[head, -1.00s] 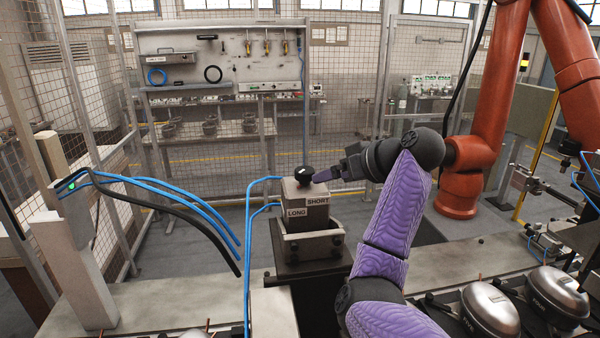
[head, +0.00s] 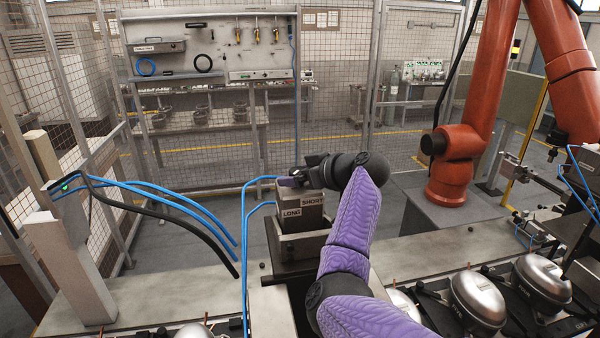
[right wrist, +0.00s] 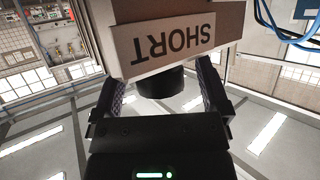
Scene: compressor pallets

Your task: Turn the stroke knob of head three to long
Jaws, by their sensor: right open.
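A grey box (head: 300,222) marked LONG (head: 291,213) and SHORT (head: 312,201) stands on a dark base. In the head view my right gripper (head: 292,181) is at the top of this box and hides the knob. In the right wrist view the box (right wrist: 95,15) shows upside down with its SHORT label (right wrist: 174,42). The black stroke knob (right wrist: 162,84) lies between the spread fingers of my right gripper (right wrist: 162,98). A gap shows on each side, so the jaws are open around it. The knob's pointer is hidden. My left gripper is out of view.
Blue hoses (head: 245,230) rise close to the left of the box. Silver compressors (head: 478,298) stand in front on the right. An orange robot arm (head: 455,165) stands behind on the right, and a mesh fence (head: 330,120) runs behind. A grey post (head: 65,250) stands on the left.

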